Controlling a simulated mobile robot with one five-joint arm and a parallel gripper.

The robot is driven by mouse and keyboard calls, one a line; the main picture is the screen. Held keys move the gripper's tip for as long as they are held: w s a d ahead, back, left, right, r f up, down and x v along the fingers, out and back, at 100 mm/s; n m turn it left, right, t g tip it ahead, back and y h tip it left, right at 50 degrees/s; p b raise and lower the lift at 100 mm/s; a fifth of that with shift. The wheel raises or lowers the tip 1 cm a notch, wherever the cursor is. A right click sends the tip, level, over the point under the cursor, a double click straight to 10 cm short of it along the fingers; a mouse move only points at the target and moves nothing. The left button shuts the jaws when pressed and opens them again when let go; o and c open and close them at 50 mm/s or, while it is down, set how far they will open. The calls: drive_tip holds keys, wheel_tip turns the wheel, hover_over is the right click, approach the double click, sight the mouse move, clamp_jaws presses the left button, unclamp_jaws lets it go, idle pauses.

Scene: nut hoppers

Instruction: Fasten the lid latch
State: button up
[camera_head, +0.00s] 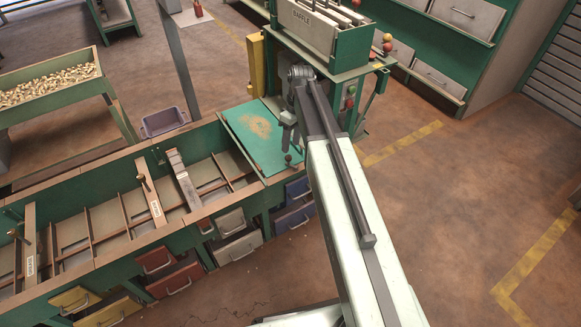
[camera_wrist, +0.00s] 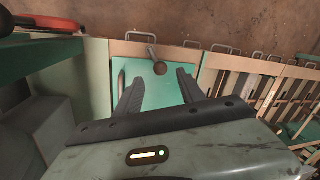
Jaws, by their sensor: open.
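The lid (camera_head: 240,126) is a flat green panel at the right end of the long bench, with a patch of tan dust on it. It also shows in the wrist view (camera_wrist: 137,70) beyond and between my fingers. The lid latch (camera_head: 288,159) looks like a small lever with a dark round knob at the lid's front right edge; in the wrist view its knob (camera_wrist: 160,68) shows ahead, between the fingertips. My gripper (camera_wrist: 159,78) is open and empty, its fingers apart on either side of the knob in the picture. I cannot tell the distance or any contact.
The bench (camera_head: 105,255) has open compartments and wooden levers to the left. Drawers with handles (camera_head: 240,246) line its front. A green rack (camera_head: 325,40) stands behind my arm. A purple bin (camera_head: 163,122) sits behind the bench. The floor at right is clear.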

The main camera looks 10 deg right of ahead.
sight(289, 158)
drive_tip(key=f+b, duration=0.5)
drive_tip(key=s+a+f+b, duration=0.1)
drive_tip(key=f+b, duration=0.1)
drive_tip(key=shift+a+f+b, duration=0.1)
drive_tip(key=shift+f+b, duration=0.2)
drive_tip(key=shift+b, duration=0.05)
drive_tip(key=shift+r, duration=0.1)
